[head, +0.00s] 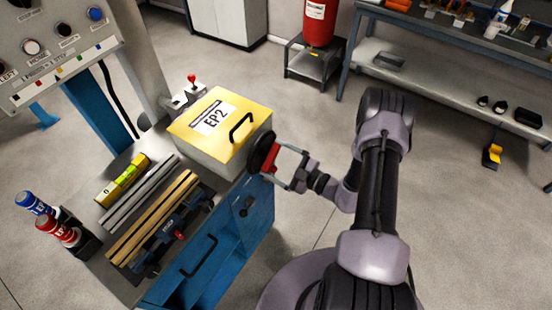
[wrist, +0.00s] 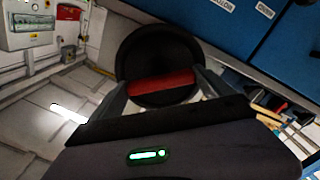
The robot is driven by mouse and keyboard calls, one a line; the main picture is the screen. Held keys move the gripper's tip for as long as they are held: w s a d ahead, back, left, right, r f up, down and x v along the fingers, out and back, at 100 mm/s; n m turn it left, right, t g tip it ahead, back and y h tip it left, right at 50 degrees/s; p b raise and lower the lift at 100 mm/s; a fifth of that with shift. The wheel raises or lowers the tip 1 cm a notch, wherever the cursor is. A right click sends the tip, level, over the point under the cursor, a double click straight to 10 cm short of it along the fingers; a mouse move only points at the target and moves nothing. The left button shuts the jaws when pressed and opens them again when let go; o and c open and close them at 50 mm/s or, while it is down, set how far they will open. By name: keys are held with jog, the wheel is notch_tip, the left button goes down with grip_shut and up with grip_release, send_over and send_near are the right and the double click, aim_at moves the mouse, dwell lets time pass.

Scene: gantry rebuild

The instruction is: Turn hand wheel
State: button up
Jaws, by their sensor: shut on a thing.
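The hand wheel (head: 263,152) is a black disc on the right side of the yellow-topped box marked EP2 (head: 187,128). My gripper (head: 275,160) is at the wheel, its jaws shut on a red bar across the wheel's face. In the wrist view the black wheel (wrist: 150,55) fills the top middle, and the red bar (wrist: 162,84) lies between the two fingers of my gripper (wrist: 160,88). The wheel's mount behind it is hidden.
A blue cabinet (head: 255,215) stands below the box, with a black handle. Bars and a yellow level (head: 123,180) lie on its top. A control panel (head: 50,50) is at the upper left. A workbench (head: 440,75) stands at the back right.

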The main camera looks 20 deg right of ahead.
jog(key=shift+f+m, duration=0.1)
jog(key=shift+m, duration=0.6)
jog(key=o, duration=1.8)
jog(key=shift+s, duration=0.1)
